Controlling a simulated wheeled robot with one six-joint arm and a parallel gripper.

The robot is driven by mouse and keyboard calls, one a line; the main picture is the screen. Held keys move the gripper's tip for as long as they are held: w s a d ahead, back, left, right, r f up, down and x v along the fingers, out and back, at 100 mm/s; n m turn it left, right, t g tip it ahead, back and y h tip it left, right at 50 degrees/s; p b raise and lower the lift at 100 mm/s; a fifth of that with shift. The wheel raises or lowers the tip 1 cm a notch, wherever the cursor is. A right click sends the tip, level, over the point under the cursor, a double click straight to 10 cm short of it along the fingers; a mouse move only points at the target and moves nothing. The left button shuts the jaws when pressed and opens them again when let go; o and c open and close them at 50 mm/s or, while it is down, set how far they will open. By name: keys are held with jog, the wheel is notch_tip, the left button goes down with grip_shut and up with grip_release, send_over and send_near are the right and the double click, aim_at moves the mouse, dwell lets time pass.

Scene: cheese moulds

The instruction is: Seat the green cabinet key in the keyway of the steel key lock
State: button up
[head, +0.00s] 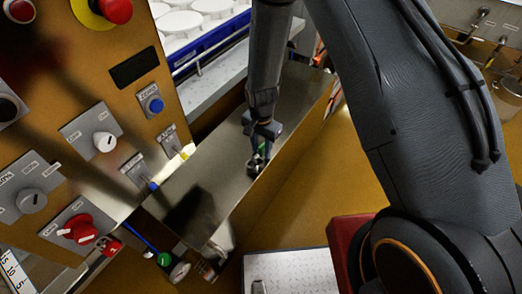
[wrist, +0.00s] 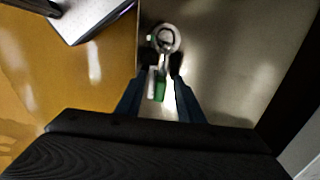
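My gripper (head: 259,150) points down over a steel ledge beside the control panel. In the wrist view its two dark fingertips (wrist: 164,61) stand apart. The green key (wrist: 160,89) shows between the fingers, with a pale metal piece beside it; I see no clear grip on it. Just beyond the fingertips is a round steel ring-like piece (wrist: 176,44) on the ledge; I cannot tell whether it is the key lock or part of a key. In the head view the gripper hides most of the key. No keyway is clear in either view.
The steel ledge (head: 222,165) is mostly bare. The control panel (head: 110,150) on the left carries several knobs, a blue button (head: 154,105) and a red emergency button (head: 118,10). A blue-edged rack (head: 205,50) of white moulds stands behind.

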jog(key=shift+c, duration=0.4)
grip_shut()
jog(key=shift+r, duration=0.1)
